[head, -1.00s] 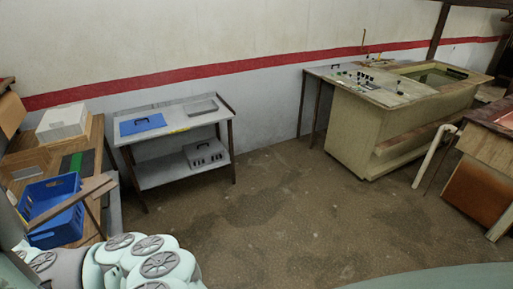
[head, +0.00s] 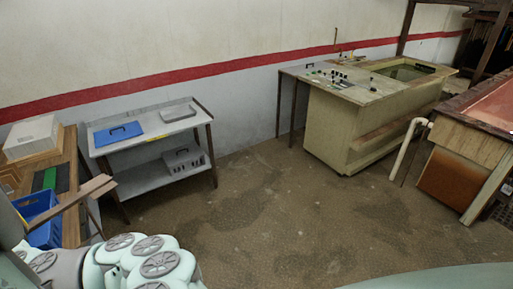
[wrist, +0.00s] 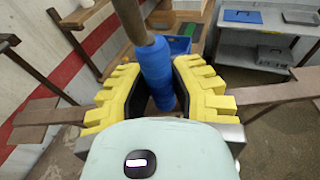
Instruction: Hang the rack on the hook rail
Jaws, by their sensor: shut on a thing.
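My gripper (wrist: 150,75) shows in the wrist view with yellow ridged fingers on both sides of a blue grip (wrist: 157,62). The grip belongs to what looks like the rack and has a brown rod above it. Brown bars (wrist: 275,93) stick out left and right behind the fingers; I take them as parts of the rack. In the head view a brown bar (head: 75,203) pokes out at the lower left, above my arm. My gripper itself is hidden there. I cannot make out the hook rail for certain in either view.
A grey two-level table (head: 150,178) with a blue lid (head: 119,133) stands by the wall. A wooden bench (head: 70,150) with a blue crate (head: 45,235) is at the left. A large tank (head: 345,125) and another bench (head: 450,180) stand at the right. The middle floor is clear.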

